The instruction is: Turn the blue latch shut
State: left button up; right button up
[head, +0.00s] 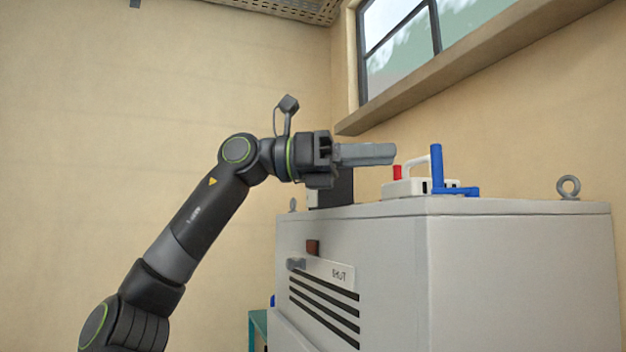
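A blue latch-like part (437,168) stands on top of the grey cabinet, with an upright post and a short flat arm pointing right at its foot. It is beside a white device (404,187) with a white handle and a red knob. My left gripper (393,154) is level, left of the blue part and just above the white device, apart from the blue post. Its grey fingers show side-on as one block, so their opening cannot be told. My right gripper is not in view.
The grey cabinet (510,260) has a plate marked "SHUT" (330,270), a grey knob and dark vent slots on its front. A ring bolt (568,187) stands at the top right. A window ledge (450,75) runs above. The cabinet top between the blue part and ring bolt is clear.

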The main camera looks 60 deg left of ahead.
pick_arm(q)
jog(key=b+v, duration=0.1)
jog(key=v, duration=0.8)
jog(key=shift+b, duration=0.35)
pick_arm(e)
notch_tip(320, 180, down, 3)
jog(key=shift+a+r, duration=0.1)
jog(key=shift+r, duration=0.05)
